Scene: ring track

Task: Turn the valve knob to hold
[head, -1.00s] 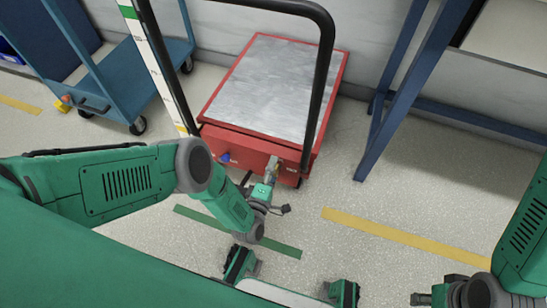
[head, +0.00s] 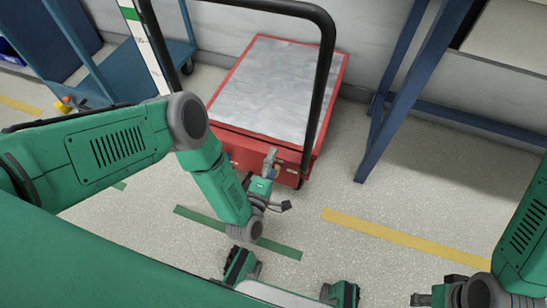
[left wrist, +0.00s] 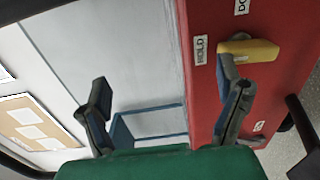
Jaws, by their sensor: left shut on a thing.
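The yellow valve knob (left wrist: 252,49) is on the red face of a lift cart (head: 240,147). In the left wrist view its handle lies sideways, with its left end beside the HOLD label (left wrist: 200,50). A second label, cut off at the top, starts with DO (left wrist: 242,6). My left gripper (head: 270,158) is at the cart's front face. My right gripper (head: 424,298) is low at the right, partly cut off.
The cart has a grey metal top (head: 265,85) and a black handle frame (head: 322,80). A blue trolley (head: 115,75) stands at the left, and a blue bench leg (head: 385,130) at the right. Yellow (head: 400,238) and green (head: 190,215) stripes mark clear floor.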

